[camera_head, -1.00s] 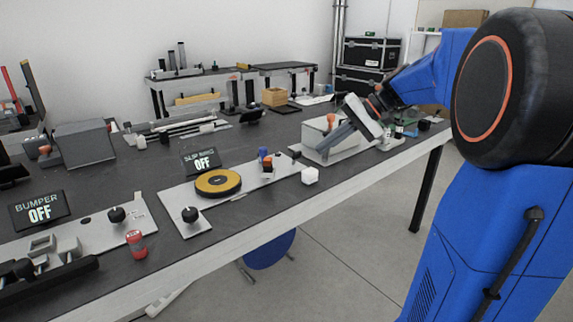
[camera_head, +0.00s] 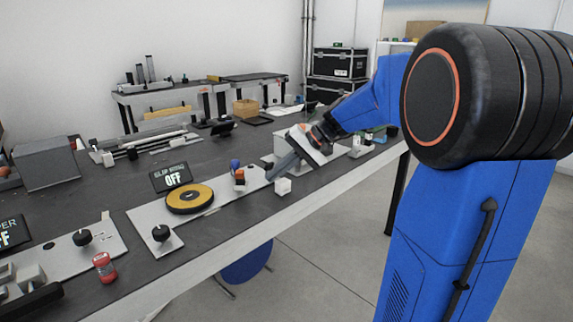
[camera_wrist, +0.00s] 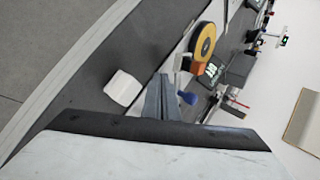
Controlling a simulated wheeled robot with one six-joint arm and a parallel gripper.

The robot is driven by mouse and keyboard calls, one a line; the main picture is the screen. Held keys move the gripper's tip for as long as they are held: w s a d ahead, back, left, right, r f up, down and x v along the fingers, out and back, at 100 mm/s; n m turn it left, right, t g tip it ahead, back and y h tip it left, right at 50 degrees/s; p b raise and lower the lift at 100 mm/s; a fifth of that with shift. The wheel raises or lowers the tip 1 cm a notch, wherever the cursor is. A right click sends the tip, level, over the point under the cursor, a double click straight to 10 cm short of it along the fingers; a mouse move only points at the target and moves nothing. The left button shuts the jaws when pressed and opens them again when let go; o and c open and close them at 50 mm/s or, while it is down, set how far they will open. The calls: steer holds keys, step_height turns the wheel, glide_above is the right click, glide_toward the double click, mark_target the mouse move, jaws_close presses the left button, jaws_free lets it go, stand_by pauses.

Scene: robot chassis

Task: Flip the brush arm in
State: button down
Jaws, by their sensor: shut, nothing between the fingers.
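The slip ring disc (camera_head: 190,199), yellow with a dark centre, lies on a light plate (camera_head: 150,222) on the bench. To its right on the plate stands a small part with an orange block (camera_head: 240,176) and a blue knob (camera_head: 235,163); it appears to be the brush arm. In the wrist view the orange block (camera_wrist: 196,68) is beside the disc (camera_wrist: 202,40), with the blue knob (camera_wrist: 188,97) by my fingers. My gripper (camera_head: 271,177) is shut and empty, pointing down just right of this part. Contact cannot be told.
A white cube (camera_head: 283,186) is close beside my fingers, near the bench's front edge. A sign reading SLIP RING OFF (camera_head: 171,177) stands behind the disc.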

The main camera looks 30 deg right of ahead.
steer(key=shift+w+a+f, duration=0.15)
steer(key=shift+w+a, duration=0.25)
steer(key=shift+a, duration=0.35)
steer(key=shift+w+a+f, duration=0.1)
steer(key=shift+w+a, duration=0.25)
steer(key=shift+a, duration=0.35)
steer(key=shift+w+a+f, duration=0.15)
steer(key=shift+w+a, duration=0.25)
steer(key=shift+a, duration=0.35)
steer(key=shift+a, duration=0.1)
